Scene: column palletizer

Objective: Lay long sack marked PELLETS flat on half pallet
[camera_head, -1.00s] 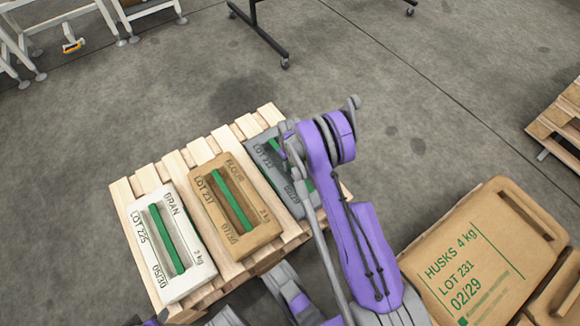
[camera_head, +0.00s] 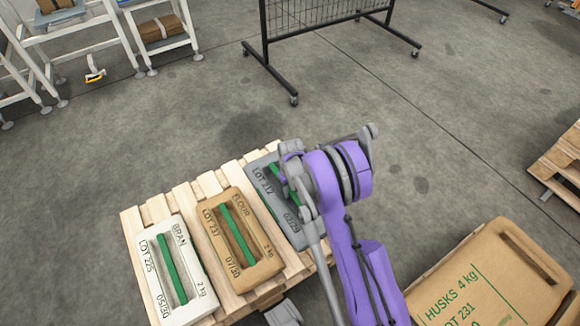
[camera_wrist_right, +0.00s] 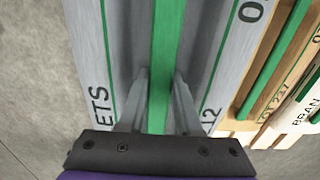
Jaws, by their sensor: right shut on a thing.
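The long grey sack marked PELLETS (camera_head: 263,187) lies flat on the right part of the half pallet (camera_head: 137,218). Its visible lettering reads "LOT 212" and "02/29", and a green strip runs along its middle. In the right wrist view the sack (camera_wrist_right: 225,40) shows the letters "ETS". My right gripper (camera_wrist_right: 158,80) is shut on the sack's green strip. In the head view my purple right arm hides the grip and part of the sack.
A brown FLOUR sack (camera_head: 213,212) lies beside the grey one, and a white BRAN sack (camera_head: 186,265) lies at the left of the pallet. A large brown HUSKS sack (camera_head: 490,270) is at lower right. A black wire rack (camera_head: 320,25) stands behind. Floor between is clear.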

